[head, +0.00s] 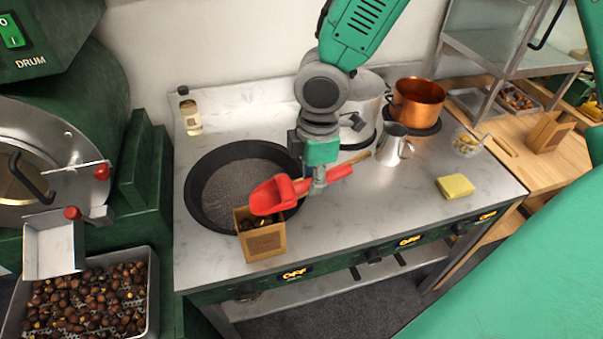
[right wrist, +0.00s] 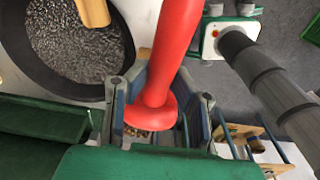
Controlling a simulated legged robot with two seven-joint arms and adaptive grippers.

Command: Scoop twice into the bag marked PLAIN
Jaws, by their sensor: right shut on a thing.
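My right gripper (head: 318,181) is shut on the handle of a red scoop (head: 272,196). The scoop's bowl is over the opening of an open brown paper bag (head: 264,243) that stands upright on the counter, and looks tipped toward it. Dark chestnuts show inside the bag's mouth. The bag's label is too small to read. In the right wrist view the red handle (right wrist: 177,45) runs between my fingers (right wrist: 155,110). Chestnuts (head: 100,298) fill a metal tray (head: 153,300) below the roaster at the lower left. My left gripper is not seen.
A wide black pan (head: 198,205) of dark grains is behind the bag. A steel jug (head: 391,150), a pale pot (head: 362,110), a copper pot (head: 418,97) and a yellow sponge (head: 455,186) are to the right. Another brown bag (head: 549,132) stands on the wooden counter.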

